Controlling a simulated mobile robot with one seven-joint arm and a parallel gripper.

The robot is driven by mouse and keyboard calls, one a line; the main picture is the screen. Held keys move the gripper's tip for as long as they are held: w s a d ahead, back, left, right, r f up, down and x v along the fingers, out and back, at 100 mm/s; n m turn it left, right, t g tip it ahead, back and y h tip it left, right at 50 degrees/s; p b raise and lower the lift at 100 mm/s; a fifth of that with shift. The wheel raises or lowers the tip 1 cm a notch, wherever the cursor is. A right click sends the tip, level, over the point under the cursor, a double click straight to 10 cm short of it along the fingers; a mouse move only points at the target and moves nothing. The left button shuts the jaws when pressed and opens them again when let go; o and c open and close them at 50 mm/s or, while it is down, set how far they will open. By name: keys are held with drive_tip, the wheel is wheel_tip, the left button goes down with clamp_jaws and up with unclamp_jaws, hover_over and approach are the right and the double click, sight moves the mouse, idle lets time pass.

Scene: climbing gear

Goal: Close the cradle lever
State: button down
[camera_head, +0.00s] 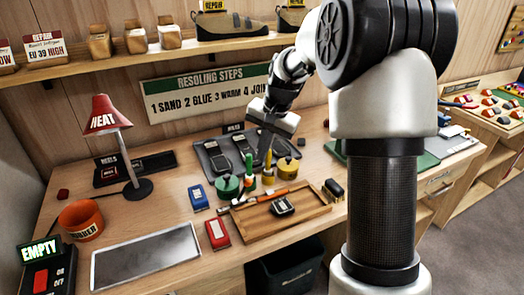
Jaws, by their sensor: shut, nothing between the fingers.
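My gripper (265,153) points down over the back middle of the workbench. Its fingers are together with nothing visible between them. The fingertips are just above or behind small upright bottles, near a green pot (228,187) and a yellow pot (283,167). I cannot make out a cradle lever for certain. A dark mat (205,150) with black sole-like pieces lies left of the gripper. A small dark device with a light face (283,206) sits in a wooden tray (255,231). Whether either belongs to the cradle is unclear. My arm hides part of the bench at right.
A red HEAT lamp (103,115), an orange bin (81,220) and a grey plate (146,256) are at left. A box under an EMPTY sign (40,251) stands front left. Blue (198,197) and red (217,232) boxes lie mid-bench. A shelf (150,58) overhangs the back.

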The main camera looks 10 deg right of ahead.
drive_tip(key=s+a+f, duration=0.2)
drive_tip(key=a+f, duration=0.1)
drive_tip(key=f, duration=0.2)
drive_tip(key=shift+a+f, duration=0.1)
drive_tip(key=shift+a, duration=0.1)
idle(0.5)
drive_tip(key=r+n+t+h+b, duration=0.1)
drive_tip(key=r+t+h+b, duration=0.1)
drive_tip(key=h+b, duration=0.55)
hover_over(244, 190)
drive_tip(key=w+a, duration=0.1)
drive_tip(key=a, duration=0.2)
drive_tip(key=shift+f+p, duration=0.1)
drive_tip(key=shift+p, duration=0.3)
drive_tip(key=shift+a, duration=0.1)
